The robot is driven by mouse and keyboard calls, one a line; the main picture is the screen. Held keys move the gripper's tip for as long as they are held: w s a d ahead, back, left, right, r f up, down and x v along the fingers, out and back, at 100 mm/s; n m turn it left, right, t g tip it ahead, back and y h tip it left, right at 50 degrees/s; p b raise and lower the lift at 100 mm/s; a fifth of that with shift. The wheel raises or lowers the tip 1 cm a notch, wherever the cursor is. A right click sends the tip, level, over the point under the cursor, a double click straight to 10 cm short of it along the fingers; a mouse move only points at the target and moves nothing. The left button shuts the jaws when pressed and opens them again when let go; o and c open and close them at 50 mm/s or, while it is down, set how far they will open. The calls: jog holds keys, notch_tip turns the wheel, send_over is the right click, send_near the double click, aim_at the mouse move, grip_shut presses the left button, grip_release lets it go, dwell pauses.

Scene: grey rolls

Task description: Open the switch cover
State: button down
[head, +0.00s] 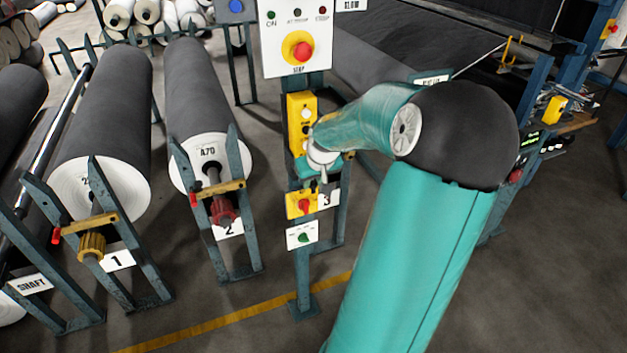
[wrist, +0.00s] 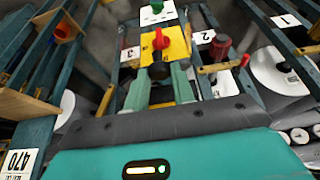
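A yellow switch box (head: 303,205) with a red rotary knob is mounted on a teal post below my gripper in the head view. In the wrist view the yellow box (wrist: 148,45) and its red knob (wrist: 160,39) lie just beyond the fingertips. My gripper (wrist: 160,76) is open, its two green fingers apart, with a dark rounded part (wrist: 159,71) showing between them. I cannot tell whether the fingers touch it. A taller yellow button box (head: 302,110) is on the post above, partly hidden by my wrist. I cannot make out a distinct switch cover.
A white panel (head: 296,60) with a red stop button tops the post. A white box (head: 302,236) with a green knob is below. Grey rolls (head: 205,90) stand on racks at left. A machine (head: 440,40) stands behind right. The floor in front is clear.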

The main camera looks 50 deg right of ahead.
jog(key=shift+s+a+f, duration=0.3)
jog(key=shift+s+f, duration=0.2)
jog(key=shift+f, duration=0.1)
jog(key=shift+s+a+f, duration=0.3)
jog(key=shift+s+f, duration=0.15)
jog(key=shift+f, duration=0.2)
jog(key=shift+s+a+f, duration=0.3)
jog(key=shift+s+f, duration=0.2)
jog(key=shift+f, duration=0.1)
jog(key=c, duration=1.2)
grip_release()
jog(key=shift+s+r, duration=0.1)
jog(key=shift+r, duration=0.15)
jog(key=v, duration=1.3)
jog(key=shift+r, duration=0.3)
